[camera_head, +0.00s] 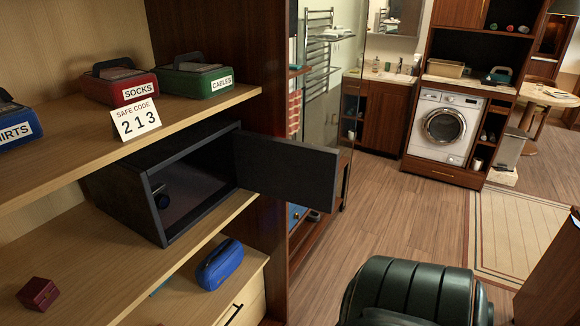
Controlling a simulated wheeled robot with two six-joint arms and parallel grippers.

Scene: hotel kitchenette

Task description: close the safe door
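The dark grey safe (127,195) sits on the middle shelf at the left, under the upper shelf board. The safe door (285,172) stands wide open, swung out to the right past the shelf's edge. Neither of my grippers is in view, and nothing touches the door.
A small dark red box (38,293) lies on the safe's shelf. A blue pouch (220,265) lies lower. A dark green padded chair (410,290) stands front right; wooden floor (400,222) is open beyond.

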